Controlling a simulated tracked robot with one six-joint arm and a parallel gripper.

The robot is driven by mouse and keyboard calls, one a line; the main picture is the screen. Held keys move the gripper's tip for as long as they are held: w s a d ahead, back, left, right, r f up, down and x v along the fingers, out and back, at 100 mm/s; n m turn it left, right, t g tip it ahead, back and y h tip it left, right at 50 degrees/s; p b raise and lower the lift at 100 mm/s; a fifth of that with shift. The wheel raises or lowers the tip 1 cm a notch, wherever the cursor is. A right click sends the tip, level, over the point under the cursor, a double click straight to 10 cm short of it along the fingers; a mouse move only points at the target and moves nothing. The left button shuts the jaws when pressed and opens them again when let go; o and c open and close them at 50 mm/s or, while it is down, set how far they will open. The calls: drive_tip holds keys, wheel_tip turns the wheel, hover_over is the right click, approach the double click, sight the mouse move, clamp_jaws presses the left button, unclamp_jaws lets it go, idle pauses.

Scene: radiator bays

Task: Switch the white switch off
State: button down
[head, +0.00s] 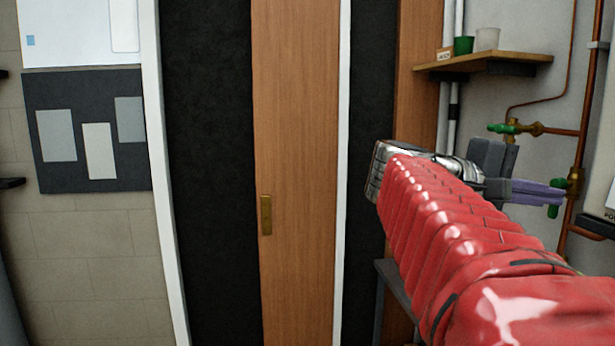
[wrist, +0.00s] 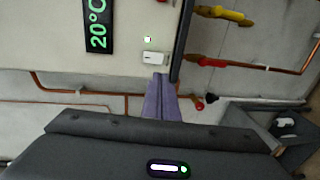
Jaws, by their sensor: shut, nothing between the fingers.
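In the wrist view a small white switch (wrist: 155,57) sits on a pale panel (wrist: 125,45), with a small lit lamp (wrist: 147,40) beside it. My gripper (wrist: 159,77) is shut, with its purple fingers together and empty. The fingertips appear right at the lower edge of the switch in that view; I cannot tell whether they touch it. In the head view my gripper (head: 562,190) points right, toward the pipes and the right edge. The switch is not seen in the head view.
A dark display (wrist: 98,25) reads 20°C on the panel. Copper pipes with green valves (head: 558,211) run close to my gripper. A wooden shelf (head: 485,62) with a green cup (head: 463,45) and a white cup (head: 487,39) is above. A wooden door (head: 297,150) stands left.

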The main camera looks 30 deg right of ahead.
drive_tip(key=shift+r, duration=0.1)
idle(0.3)
drive_tip(key=x, duration=1.4)
drive_tip(key=shift+s, duration=0.1)
drive_tip(key=shift+d+f, duration=0.2)
idle(0.3)
drive_tip(key=shift+a, duration=0.1)
drive_tip(key=w+a+f, duration=0.2)
drive_tip(key=w+a, duration=0.3)
drive_tip(key=a, duration=0.7)
drive_tip(key=shift+w+a, duration=0.2)
drive_tip(key=shift+a, duration=0.15)
